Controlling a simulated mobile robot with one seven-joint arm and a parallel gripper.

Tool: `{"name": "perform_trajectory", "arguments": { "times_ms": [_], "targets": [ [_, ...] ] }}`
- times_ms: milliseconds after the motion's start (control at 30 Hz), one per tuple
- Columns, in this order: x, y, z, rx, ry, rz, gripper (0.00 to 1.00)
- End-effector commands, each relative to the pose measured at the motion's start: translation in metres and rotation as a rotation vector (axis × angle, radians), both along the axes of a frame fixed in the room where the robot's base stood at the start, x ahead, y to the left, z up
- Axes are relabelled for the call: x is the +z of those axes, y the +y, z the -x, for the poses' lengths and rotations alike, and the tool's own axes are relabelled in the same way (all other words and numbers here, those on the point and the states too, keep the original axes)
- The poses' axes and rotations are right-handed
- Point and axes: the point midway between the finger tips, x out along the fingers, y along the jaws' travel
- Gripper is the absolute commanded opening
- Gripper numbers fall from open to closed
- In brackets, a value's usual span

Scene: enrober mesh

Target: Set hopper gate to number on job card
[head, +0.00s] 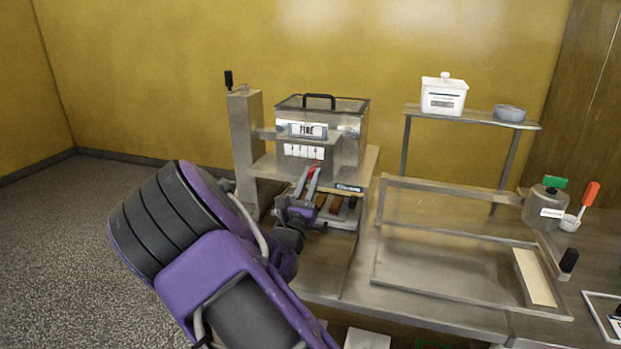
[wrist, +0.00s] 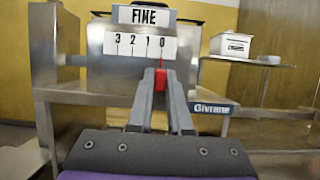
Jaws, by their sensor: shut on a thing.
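The hopper (head: 343,125) is a steel box with a dark lid handle and a plate reading FINE, which also shows in the wrist view (wrist: 143,16). Below the plate is a white scale (head: 304,151); in the wrist view the scale (wrist: 139,46) reads 3, 2, 1, 0 from left to right. A red gate tab (wrist: 160,82) sits just under the scale, roughly below the 0. My gripper (wrist: 160,78) is shut on this tab; the fingers partly hide it. In the head view my gripper (head: 312,172) reaches the hopper front. I cannot identify a readable job card.
A steel frame (head: 450,236) lies on the bench to the right, with a cream strip (head: 535,277) at its right end. A shelf (head: 470,119) behind holds a white lidded tub (head: 443,96) and a grey bowl (head: 509,113). A steel pot (head: 541,207) stands at the right.

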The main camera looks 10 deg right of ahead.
Motion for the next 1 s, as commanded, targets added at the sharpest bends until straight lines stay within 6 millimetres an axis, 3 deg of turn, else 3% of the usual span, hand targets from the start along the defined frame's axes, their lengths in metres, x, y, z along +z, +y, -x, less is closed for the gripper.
{"name": "perform_trajectory", "arguments": {
  "times_ms": [333,600,933,967,1000],
  "targets": [
    [0.0,0.001,0.0,0.0,0.001,0.0,0.0],
    [0.001,0.033,-0.017,0.002,0.0,0.001,0.0],
    [0.0,0.036,-0.019,0.001,0.001,0.0,0.0],
    [0.0,0.036,-0.019,0.001,0.001,0.0,0.22],
    [0.0,0.036,-0.019,0.001,0.001,0.0,0.3]
  ]
}}
